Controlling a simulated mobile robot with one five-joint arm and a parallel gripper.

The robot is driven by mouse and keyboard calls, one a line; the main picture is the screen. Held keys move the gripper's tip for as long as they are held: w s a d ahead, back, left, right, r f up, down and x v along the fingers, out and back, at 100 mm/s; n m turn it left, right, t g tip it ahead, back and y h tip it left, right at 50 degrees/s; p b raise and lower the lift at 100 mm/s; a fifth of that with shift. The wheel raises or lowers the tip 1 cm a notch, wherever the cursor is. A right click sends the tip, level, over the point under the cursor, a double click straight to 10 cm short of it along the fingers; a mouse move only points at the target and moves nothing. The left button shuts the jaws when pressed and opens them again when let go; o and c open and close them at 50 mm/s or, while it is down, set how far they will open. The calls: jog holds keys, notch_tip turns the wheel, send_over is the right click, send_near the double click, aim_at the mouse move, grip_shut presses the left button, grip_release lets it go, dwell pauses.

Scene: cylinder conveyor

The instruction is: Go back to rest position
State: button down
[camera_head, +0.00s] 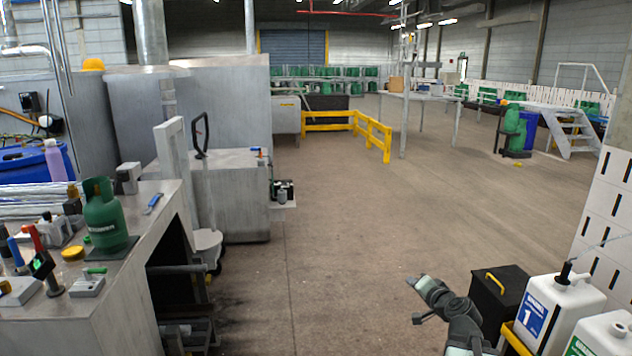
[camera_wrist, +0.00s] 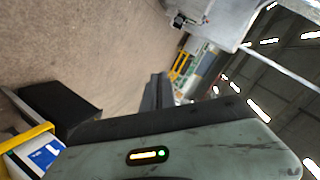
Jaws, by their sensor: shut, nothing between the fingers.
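My gripper (camera_head: 413,282) is at the lower middle right of the head view, over open floor and pointing left. It is shut and empty. In the wrist view its dark fingers (camera_wrist: 159,90) lie together beyond the grey-green housing, which has a lit indicator. The rest of my arm reaches in from the bottom edge of the head view.
At left, a grey workbench (camera_head: 150,228) holds a green gas cylinder (camera_head: 106,222) and small tools. At right, a black box (camera_head: 499,296) and white jugs (camera_head: 560,308) stand near my arm. Yellow railings (camera_head: 372,134) stand farther back. The middle floor is clear.

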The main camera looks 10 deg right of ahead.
jog(key=s+a+f+n+g+y, duration=0.1)
jog(key=s+a+f+n+g, duration=0.15)
jog(key=a, duration=0.65)
jog(key=s+a+f+n+g+y, duration=0.1)
jog(key=a+f+n+g, duration=0.25)
jog(key=a, duration=0.55)
jog(key=s+a+f+n+g+y, duration=0.1)
jog(key=s+a+f+n+g, duration=0.2)
jog(key=a, duration=0.7)
jog(key=s+d+f+n+g+h, duration=0.1)
jog(key=s+d+f+g+h, duration=0.45)
jog(key=s, duration=0.55)
notch_tip(320, 180, up, 12)
jog(key=y+p, duration=0.1)
jog(key=p, duration=1.2)
jog(key=shift+d+r, duration=0.15)
jog(key=shift+d, duration=0.25)
jog(key=shift+w+t+y, duration=0.1)
jog(key=shift+t+y, duration=0.15)
